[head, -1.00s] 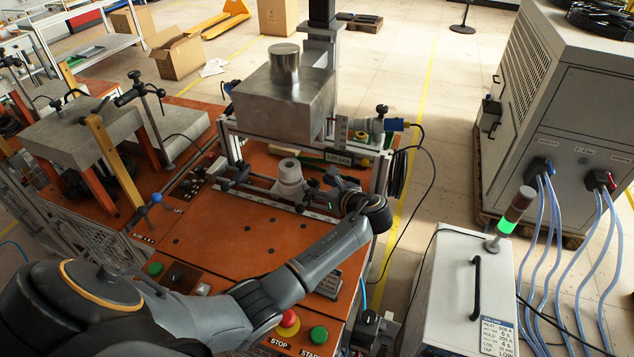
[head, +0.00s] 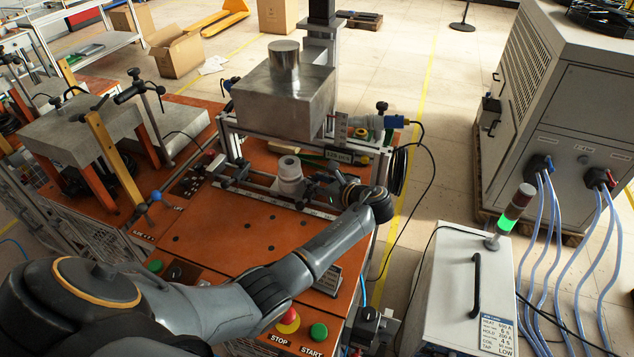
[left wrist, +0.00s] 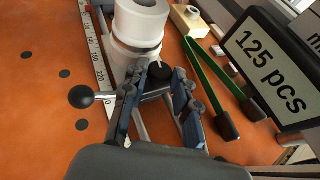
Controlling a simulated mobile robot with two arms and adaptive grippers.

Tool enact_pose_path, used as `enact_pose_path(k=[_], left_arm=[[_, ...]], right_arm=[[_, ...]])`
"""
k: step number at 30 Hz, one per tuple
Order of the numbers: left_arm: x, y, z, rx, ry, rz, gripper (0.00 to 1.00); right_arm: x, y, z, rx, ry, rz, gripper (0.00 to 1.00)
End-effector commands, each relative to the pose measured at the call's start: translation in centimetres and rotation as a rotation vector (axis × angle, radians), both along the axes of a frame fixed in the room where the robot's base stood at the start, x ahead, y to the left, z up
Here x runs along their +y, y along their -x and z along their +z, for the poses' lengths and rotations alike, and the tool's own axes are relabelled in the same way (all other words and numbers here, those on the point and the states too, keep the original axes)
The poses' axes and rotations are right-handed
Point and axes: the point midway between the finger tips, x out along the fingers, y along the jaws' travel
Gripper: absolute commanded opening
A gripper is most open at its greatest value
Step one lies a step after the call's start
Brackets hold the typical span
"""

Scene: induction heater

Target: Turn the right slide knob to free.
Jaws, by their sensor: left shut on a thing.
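The right slide knob (left wrist: 159,72) is small and black with a white mark on top; it shows in the left wrist view beside the white stepped cylinder (left wrist: 138,28). My left gripper (left wrist: 157,77) has one finger on each side of the knob and is shut on it. In the head view my left gripper (head: 322,181) reaches the right end of the slide, to the right of the white cylinder (head: 289,170); its fingers hide the knob there. A black ball-ended lever (left wrist: 80,96) sticks out to the left of the fingers. My right gripper is not in view.
A ruler strip (left wrist: 96,70) runs along the slide. Green-handled tongs (left wrist: 215,85) and the "125 pcs" display (left wrist: 268,62) are close on the right. The orange tabletop (head: 215,225) in front is mostly bare. A metal block (head: 285,98) stands behind.

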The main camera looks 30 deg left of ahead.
Motion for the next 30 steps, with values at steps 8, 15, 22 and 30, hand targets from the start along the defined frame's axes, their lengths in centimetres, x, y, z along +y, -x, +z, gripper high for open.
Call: enact_pose_path(k=[8, 15, 22, 30], left_arm=[[-0.1, -0.5, 0.0, -0.002, -0.001, 0.165, 0.0], [0.0, -0.4, 0.1, -0.001, -0.003, 0.182, 0.0], [0.0, -0.4, 0.1, -0.001, -0.002, 0.182, 0.5], [-0.1, -0.4, 0.1, 0.0, -0.002, 0.181, 0.5]], right_arm=[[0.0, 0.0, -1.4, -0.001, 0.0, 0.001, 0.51], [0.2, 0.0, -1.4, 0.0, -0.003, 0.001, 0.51], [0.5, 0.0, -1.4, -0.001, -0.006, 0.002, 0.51], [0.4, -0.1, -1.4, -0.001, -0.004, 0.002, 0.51]])
